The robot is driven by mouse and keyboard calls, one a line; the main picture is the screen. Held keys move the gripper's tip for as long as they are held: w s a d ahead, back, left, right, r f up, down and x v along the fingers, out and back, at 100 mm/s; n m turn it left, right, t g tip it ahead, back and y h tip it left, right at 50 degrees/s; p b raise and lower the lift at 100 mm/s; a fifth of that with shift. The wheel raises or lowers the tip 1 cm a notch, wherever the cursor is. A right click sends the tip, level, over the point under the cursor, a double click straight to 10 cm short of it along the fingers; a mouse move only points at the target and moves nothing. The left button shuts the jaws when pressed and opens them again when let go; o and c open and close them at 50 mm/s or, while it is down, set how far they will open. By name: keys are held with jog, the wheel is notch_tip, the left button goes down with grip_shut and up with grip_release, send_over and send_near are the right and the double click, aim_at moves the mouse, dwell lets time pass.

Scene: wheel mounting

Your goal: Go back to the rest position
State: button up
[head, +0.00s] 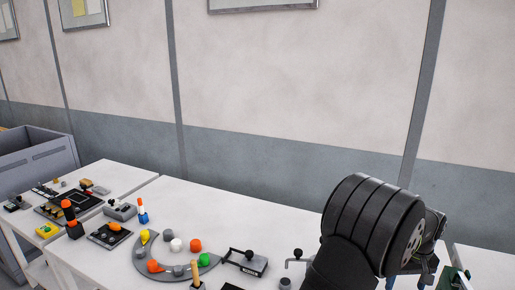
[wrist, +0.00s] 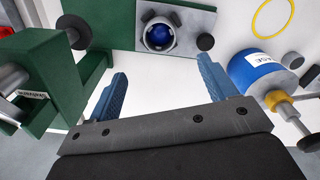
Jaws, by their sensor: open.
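My gripper (wrist: 160,92) shows in the wrist view with its two blue fingers spread wide apart. Nothing is between the fingers. Beyond them a grey plate (wrist: 188,22) on the white surface carries a ring-shaped mount with a dark blue ball (wrist: 159,36). In the head view my dark arm stands at the lower right and hides part of the table; the fingers cannot be made out there. No wheel can be clearly identified in either view.
A green fixture (wrist: 50,65) stands close on the left and a blue labelled cylinder (wrist: 252,72) on the right. A yellow ring (wrist: 272,17) lies farther off. In the head view, a curved grey tray (head: 140,262) with coloured knobs and a grey bin (head: 35,160) are left.

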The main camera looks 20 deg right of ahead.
notch_tip(320, 180, down, 13)
jog(key=shift+f, duration=0.1)
notch_tip(320, 180, up, 8)
jog(key=r, duration=0.1)
jog(key=w+a+r+n, duration=0.1)
jog(key=w+a+r, duration=0.5)
jog(key=w, duration=0.3)
jog(key=shift+w+a+r+n, duration=0.2)
jog(key=shift+w+a+n, duration=0.15)
jog(key=shift+a, duration=0.2)
jog(key=shift+c, duration=0.3)
dwell(1.0)
jog(key=shift+c, duration=0.8)
